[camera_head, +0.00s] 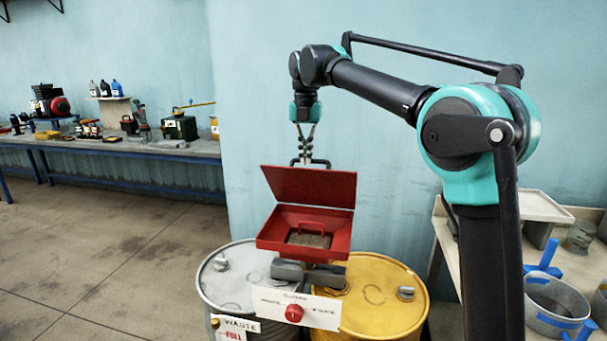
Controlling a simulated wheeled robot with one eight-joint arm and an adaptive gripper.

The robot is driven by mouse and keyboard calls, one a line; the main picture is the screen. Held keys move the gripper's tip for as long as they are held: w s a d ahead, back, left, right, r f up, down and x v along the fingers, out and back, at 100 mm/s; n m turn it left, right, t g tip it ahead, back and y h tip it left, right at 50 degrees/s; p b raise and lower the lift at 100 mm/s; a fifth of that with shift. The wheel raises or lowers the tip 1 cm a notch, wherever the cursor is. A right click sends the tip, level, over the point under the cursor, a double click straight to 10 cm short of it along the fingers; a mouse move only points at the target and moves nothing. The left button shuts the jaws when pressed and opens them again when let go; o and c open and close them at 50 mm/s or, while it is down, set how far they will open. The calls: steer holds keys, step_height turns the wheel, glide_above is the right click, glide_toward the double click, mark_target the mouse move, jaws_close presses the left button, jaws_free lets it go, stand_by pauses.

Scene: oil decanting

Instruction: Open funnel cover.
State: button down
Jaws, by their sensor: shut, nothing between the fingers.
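The red funnel (343,241) is a square box with a mesh (309,239) and a small red handle inside, set above two drums. Its red cover (312,187) stands raised and tilted back at the funnel's rear edge, so the funnel's inside shows. A dark handle (319,162) shows at the cover's top edge. My gripper (303,155) points down just behind the top edge of the cover, close to that handle. It is shut and empty. Its fingertips are partly hidden, and I cannot tell whether they touch the cover or handle.
A grey waste drum (225,275) and a yellow drum (388,300) stand under the funnel, with a white panel and red knob (293,313) in front. A shelf with a metal pot (555,305) is at the right. A cluttered workbench (150,148) stands at the left; the floor before it is clear.

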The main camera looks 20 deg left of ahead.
steer(key=w+r, duration=0.2)
steer(key=w, duration=1)
steer(key=shift+w+a+r, duration=0.15)
steer(key=shift+w+a, duration=0.1)
steer(key=shift+a, duration=0.1)
